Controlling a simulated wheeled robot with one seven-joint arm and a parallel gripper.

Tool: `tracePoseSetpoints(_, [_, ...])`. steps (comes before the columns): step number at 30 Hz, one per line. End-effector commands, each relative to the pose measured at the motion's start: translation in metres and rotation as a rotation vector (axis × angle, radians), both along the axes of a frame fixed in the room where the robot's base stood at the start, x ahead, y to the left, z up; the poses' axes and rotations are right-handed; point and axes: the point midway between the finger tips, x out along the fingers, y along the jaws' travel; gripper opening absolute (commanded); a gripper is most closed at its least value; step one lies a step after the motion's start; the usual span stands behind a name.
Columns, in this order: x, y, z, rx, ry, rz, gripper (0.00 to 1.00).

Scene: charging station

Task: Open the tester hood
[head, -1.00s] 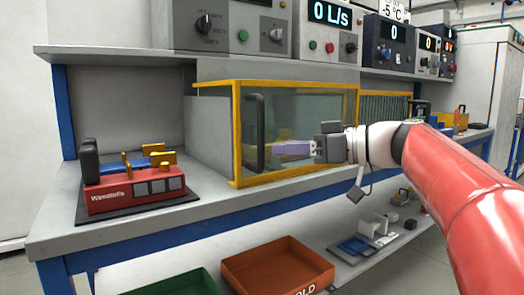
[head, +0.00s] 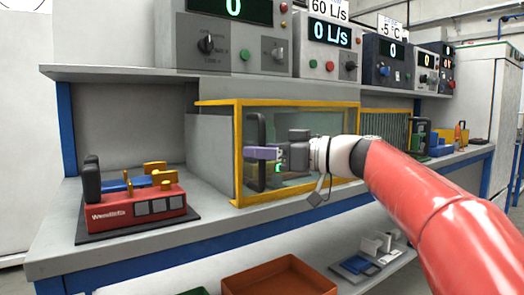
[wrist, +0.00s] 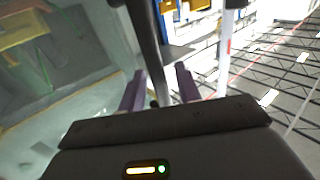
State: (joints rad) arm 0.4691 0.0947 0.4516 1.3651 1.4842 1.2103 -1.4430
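The tester hood (head: 240,150) is a yellow-framed box with a clear front panel on the bench, and it looks closed. Its black vertical handle (head: 256,128) is at the left of the panel. My gripper (head: 258,153) is at the handle, its purple fingers overlapping the handle's middle in the head view. In the wrist view the handle (wrist: 148,45) runs down between the two spread fingers of my gripper (wrist: 160,88). A gap shows at least on the right side, so the fingers are around the handle and not closed on it.
A red device (head: 135,212) on a black base stands on the bench at left. Instruments with dials and displays (head: 325,45) line the shelf above. An orange bin (head: 280,278) is below. A second yellow-framed unit (head: 385,122) stands to the right.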

Motion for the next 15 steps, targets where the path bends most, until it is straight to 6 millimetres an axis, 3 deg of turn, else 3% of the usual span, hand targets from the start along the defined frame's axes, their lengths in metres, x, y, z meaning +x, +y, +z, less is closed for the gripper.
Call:
tracePoseSetpoints(2, [-0.0001, -0.0001, 0.0, 0.0, 0.0, 0.0, 0.31])
tracePoseSetpoints(9, [-0.0002, -0.0002, 0.0, 0.0, 0.0, 0.0, 0.0])
tracePoseSetpoints(15, [-0.0002, -0.0002, 0.0, 0.0, 0.0, 0.0, 0.0])
